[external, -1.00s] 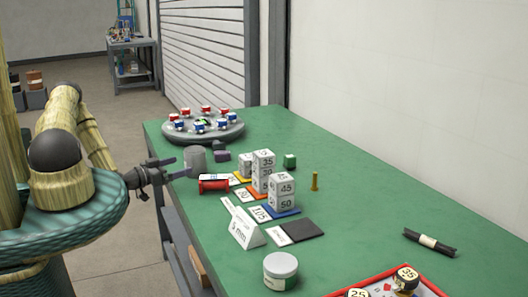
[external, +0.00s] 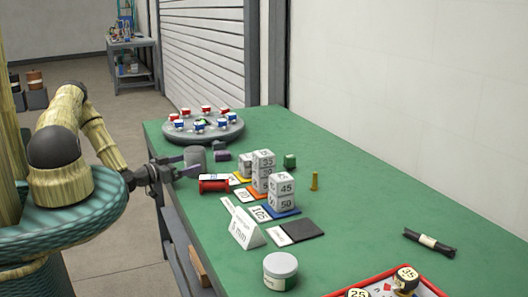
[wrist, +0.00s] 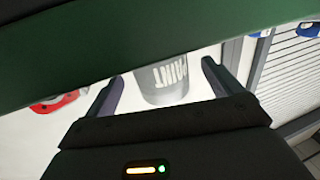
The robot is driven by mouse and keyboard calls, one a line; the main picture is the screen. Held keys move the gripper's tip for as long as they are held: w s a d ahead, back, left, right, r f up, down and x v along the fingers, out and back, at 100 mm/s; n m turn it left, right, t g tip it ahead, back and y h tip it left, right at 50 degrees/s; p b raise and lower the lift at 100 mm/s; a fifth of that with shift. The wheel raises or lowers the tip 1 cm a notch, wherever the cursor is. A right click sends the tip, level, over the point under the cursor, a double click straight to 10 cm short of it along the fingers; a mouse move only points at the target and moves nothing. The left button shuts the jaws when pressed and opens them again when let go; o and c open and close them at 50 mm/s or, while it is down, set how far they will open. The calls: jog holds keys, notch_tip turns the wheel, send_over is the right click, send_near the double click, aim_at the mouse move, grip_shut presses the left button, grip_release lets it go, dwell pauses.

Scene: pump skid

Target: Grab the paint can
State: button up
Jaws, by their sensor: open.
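The paint can (external: 195,157) is a grey cylinder standing at the near left edge of the green table. In the wrist view the can (wrist: 165,82) shows pale "PAINT" lettering, and part of it is hidden by the dark green band across the top. My gripper (external: 190,165) is open and empty, at the table edge beside the can. In the wrist view the can appears between the two fingers of my gripper (wrist: 162,72), with a gap on each side. I cannot tell how far the fingers reach past its near side.
A round carousel (external: 203,130) stands behind. Stacked numbered blocks (external: 263,170) stand to the right. A lidded jar (external: 280,272) is nearer the front.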

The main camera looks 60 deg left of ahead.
aim_at(191, 161)
jog(key=x, duration=0.4)
jog(key=shift+w+p, duration=0.15)
jog(key=shift+p, duration=0.25)
jog(key=c, duration=1.3)
